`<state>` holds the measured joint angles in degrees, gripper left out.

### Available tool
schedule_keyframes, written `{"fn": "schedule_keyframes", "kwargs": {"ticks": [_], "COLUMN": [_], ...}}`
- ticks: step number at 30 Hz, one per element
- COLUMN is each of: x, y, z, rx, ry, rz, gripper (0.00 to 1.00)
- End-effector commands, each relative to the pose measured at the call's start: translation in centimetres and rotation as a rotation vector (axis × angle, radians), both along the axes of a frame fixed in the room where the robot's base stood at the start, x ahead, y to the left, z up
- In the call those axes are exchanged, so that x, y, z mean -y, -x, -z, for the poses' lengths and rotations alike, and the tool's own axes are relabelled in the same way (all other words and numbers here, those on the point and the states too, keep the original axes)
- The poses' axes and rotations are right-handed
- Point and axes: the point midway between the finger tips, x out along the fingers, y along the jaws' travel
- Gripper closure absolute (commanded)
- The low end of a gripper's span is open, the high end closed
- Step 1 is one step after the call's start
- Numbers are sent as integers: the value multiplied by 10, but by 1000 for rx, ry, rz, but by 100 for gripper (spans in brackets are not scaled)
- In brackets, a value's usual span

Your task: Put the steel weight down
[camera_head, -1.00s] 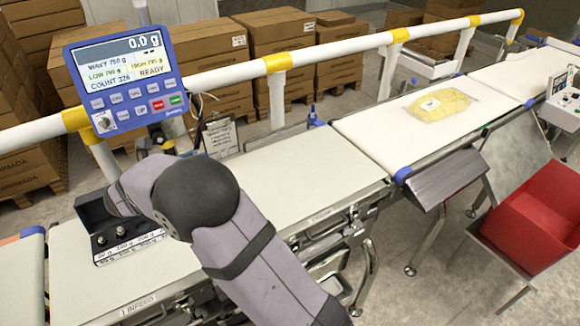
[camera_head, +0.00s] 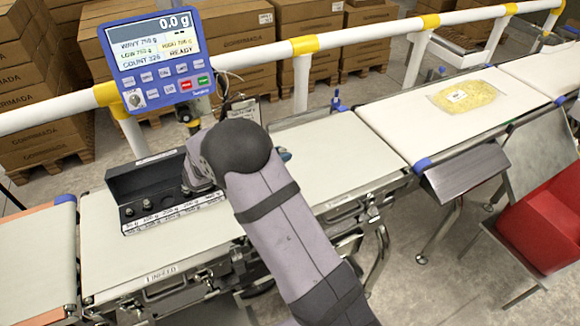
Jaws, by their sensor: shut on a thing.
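A black weight case (camera_head: 124,186) with its lid up stands on the infeed belt (camera_head: 110,250). Small steel weights (camera_head: 147,206) sit in the left part of the case, above a white strip of gram labels. My arm reaches up from the bottom, and its rounded joint and wrist cover the right end of the case. My gripper and anything in it are hidden behind the arm. I cannot tell which weight is the task's steel weight. The blue display (camera_head: 155,60) reads 0.0 g and READY.
The weigh belt (camera_head: 335,160) right of my arm is clear. Beyond it, a bag of yellow food (camera_head: 465,96) lies on the outfeed belt (camera_head: 420,130). A white rail (camera_head: 375,38) runs behind the belts. A red bin (camera_head: 545,220) stands at the right.

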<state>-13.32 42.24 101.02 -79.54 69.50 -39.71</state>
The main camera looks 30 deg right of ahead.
Motion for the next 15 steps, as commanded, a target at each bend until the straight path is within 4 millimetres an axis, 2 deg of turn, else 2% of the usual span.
{"fn": "schedule_keyframes", "kwargs": {"ticks": [6,15], "x": [0,0], "y": [0,0], "z": [28,38], "rx": [-1,2], "ry": [2,1], "rz": [-1,-1], "gripper": [100,100]}}
